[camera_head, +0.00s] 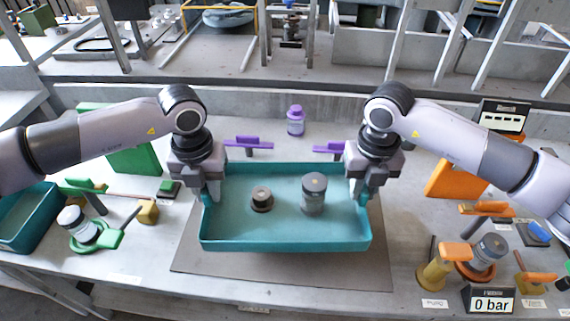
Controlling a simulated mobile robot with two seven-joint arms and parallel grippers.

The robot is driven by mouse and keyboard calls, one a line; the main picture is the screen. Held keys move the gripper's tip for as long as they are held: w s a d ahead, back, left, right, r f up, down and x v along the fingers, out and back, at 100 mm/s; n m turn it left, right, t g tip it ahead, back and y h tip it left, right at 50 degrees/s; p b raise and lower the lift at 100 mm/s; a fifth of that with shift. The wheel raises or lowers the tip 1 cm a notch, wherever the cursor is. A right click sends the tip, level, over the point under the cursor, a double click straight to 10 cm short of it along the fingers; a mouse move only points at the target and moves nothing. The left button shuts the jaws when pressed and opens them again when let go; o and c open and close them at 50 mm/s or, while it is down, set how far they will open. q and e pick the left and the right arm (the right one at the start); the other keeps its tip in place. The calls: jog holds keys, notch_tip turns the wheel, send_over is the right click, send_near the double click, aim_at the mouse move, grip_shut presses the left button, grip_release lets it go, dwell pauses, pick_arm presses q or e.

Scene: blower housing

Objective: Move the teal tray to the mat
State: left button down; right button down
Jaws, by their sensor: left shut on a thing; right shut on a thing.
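The teal tray (285,245) is in the middle of the head view, over the grey mat (280,278). I cannot tell whether it touches the mat or is held just above it. A short dark cylinder (262,199) and a taller grey cylinder (314,194) stand upright in it. My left gripper (211,196) is shut on the tray's left wall. My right gripper (361,194) is shut on the tray's right wall. The fingertips are partly hidden at the walls.
A purple-capped bottle (295,121) stands behind the tray, near purple-handled parts (249,143). At left are another teal bin (28,222), a green panel (130,150) and a white jar (76,222). At right are orange-handled parts (487,209) and a "0 bar" display (490,300).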

pick_arm(q)
jog(key=shift+r, duration=0.15)
pick_arm(e)
jog(key=shift+r, duration=0.15)
